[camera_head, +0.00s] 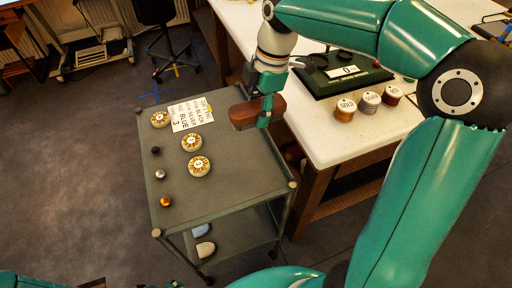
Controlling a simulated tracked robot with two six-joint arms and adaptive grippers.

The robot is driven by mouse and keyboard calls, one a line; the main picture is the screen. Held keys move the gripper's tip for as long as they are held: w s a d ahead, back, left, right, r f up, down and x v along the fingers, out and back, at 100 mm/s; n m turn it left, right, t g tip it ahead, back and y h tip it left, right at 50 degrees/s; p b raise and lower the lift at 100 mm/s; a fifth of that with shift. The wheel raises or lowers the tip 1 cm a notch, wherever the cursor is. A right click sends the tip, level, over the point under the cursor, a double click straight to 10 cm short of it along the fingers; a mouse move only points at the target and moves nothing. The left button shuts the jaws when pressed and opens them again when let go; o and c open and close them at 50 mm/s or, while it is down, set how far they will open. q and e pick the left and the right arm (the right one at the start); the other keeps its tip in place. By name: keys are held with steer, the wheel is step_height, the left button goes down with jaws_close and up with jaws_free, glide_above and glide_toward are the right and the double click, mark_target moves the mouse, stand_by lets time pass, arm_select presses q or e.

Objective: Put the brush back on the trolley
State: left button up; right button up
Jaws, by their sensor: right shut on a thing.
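The brush (243,113) has a reddish-brown wooden body. My right gripper (258,106) is shut on it, reaching down from the upper right, with a teal finger in front of the brush. The brush appears over the far right part of the grey trolley's (230,202) top. I cannot tell whether it touches the surface. Part of the brush is hidden behind the finger, and its bristles cannot be made out. My left gripper is not in view; only teal parts of mine show along the bottom edge.
The trolley top holds a printed card (191,115), several round numbered discs (191,142) and small balls, including an orange one (166,201). Its near middle and right are bare. A white table (332,142) at right holds three labelled spools (369,102) and a dark green board (318,84).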

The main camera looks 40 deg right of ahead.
step_height(320, 180, down, 14)
steer(key=shift+r+b, duration=0.2)
steer(key=shift+b, duration=0.1)
steer(key=shift+f, duration=0.15)
steer(key=shift+c, duration=0.5)
steer(key=o, duration=1.1)
steer(key=r, duration=0.4)
steer(key=d+r, duration=0.1)
steer(key=r, duration=0.3)
steer(key=d+r, duration=0.1)
steer(key=r, duration=0.3)
steer(key=shift+s+d+p, duration=0.1)
steer(key=shift+s+p, duration=0.2)
steer(key=shift+p, duration=0.05)
steer(key=shift+f, duration=0.1)
